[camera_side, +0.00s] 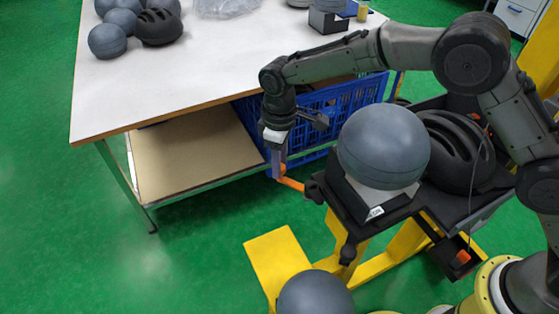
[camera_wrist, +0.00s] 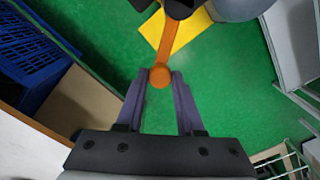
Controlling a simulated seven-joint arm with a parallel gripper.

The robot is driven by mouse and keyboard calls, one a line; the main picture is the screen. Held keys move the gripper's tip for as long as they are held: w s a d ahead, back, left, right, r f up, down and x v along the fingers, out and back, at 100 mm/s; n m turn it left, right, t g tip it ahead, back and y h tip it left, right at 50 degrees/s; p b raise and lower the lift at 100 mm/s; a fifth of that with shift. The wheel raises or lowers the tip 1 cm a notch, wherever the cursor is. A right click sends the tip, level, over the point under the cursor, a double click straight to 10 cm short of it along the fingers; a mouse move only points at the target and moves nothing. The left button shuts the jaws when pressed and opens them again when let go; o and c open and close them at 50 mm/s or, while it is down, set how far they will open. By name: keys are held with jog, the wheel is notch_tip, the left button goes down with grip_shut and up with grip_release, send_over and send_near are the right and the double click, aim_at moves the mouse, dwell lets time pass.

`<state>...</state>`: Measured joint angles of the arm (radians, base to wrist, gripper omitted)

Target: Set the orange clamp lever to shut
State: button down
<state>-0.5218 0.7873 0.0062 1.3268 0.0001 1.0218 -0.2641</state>
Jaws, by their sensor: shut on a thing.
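The orange clamp lever (camera_wrist: 166,54) runs from a dark pivot at the top of the wrist view down to a round knob. My gripper (camera_wrist: 159,80) is shut on the knob, with one finger on each side of it. In the side view the lever (camera_side: 292,184) sticks out to the left from the black clamp (camera_side: 316,190) at the edge of the tower's platform. My gripper (camera_side: 279,172) points down at its outer end. The fingers partly hide the knob there.
A grey ball (camera_side: 383,145) sits on the platform beside a black helmet (camera_side: 462,150). A white table (camera_side: 190,75) with a lower shelf (camera_side: 190,155) and a blue crate (camera_side: 335,105) stands close behind my gripper. Another grey ball (camera_side: 315,294) is low, near the yellow base (camera_side: 278,260). Green floor is clear at left.

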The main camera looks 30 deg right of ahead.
jog(key=shift+r, duration=0.1)
dwell(0.3)
jog(key=s+a+n, duration=0.3)
jog(key=s+n, duration=0.4)
jog(key=n, duration=0.5)
jog(key=shift+s+a, duration=0.2)
jog(key=shift+a, duration=0.05)
dwell(0.4)
jog(key=c, duration=0.5)
grip_release()
jog(key=shift+c, duration=0.2)
notch_tip(320, 180, up, 14)
